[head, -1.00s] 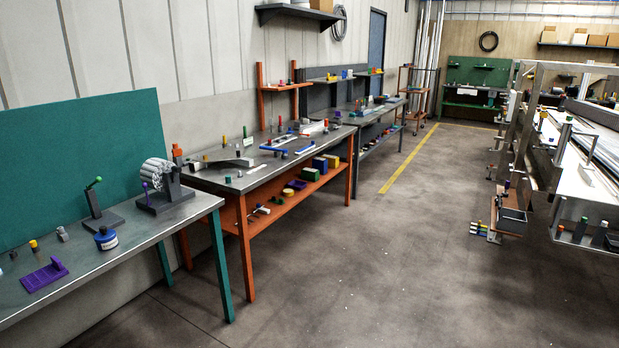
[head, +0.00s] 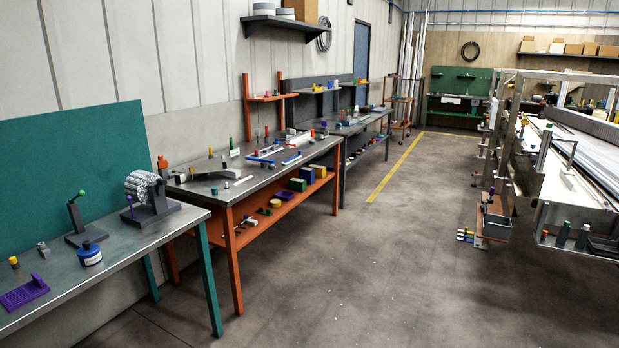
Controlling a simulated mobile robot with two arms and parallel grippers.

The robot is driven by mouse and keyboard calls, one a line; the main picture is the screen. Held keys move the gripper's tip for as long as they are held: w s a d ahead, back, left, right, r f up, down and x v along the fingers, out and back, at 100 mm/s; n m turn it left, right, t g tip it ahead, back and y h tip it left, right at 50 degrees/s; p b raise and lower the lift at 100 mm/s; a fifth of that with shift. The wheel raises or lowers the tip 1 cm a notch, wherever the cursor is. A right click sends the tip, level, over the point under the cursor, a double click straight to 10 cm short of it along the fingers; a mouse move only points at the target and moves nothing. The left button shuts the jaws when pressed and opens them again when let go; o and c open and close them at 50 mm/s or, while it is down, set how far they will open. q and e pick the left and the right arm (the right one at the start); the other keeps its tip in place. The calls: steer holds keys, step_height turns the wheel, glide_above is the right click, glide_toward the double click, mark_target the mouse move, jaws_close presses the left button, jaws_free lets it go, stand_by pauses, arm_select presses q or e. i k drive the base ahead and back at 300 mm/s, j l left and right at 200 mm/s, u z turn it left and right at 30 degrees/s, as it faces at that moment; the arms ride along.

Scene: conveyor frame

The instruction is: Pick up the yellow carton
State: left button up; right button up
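A small yellow carton (head: 319,171) stands on the orange lower shelf (head: 252,222) of the middle workbench, near its far right end. It sits in a row beside a blue carton (head: 308,174) and a green one (head: 297,184). The carton is small in the picture, and the bench top passes close above it. Neither of my grippers is in the head view.
The orange-framed bench (head: 262,170) carries many small parts. A conveyor frame (head: 520,180) stands at right. The floor (head: 390,265) between is clear.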

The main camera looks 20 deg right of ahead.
mark_target(320, 172)
steer(key=i+l+z, duration=0.6)
steer(key=i, duration=0.15)
steer(key=i+l+z, duration=0.35)
steer(key=i, duration=0.65)
steer(key=i+z, duration=0.35)
steer(key=i, duration=0.65)
steer(key=i+u, duration=0.1)
steer(key=i, duration=0.6)
steer(key=i+l, duration=0.1)
steer(key=i, duration=0.55)
steer(key=i+l+u, duration=0.15)
steer(key=i, duration=0.5)
steer(key=i+l+u, duration=0.1)
steer(key=i+u, duration=0.3)
steer(key=i+l+u, duration=0.2)
steer(key=u, duration=0.25)
steer(key=i+l+u, duration=0.6)
steer(key=u, duration=0.25)
steer(key=i+l+u, duration=0.1)
steer(key=l+u, duration=0.3)
steer(key=i+l, duration=0.05)
steer(key=l, duration=0.05)
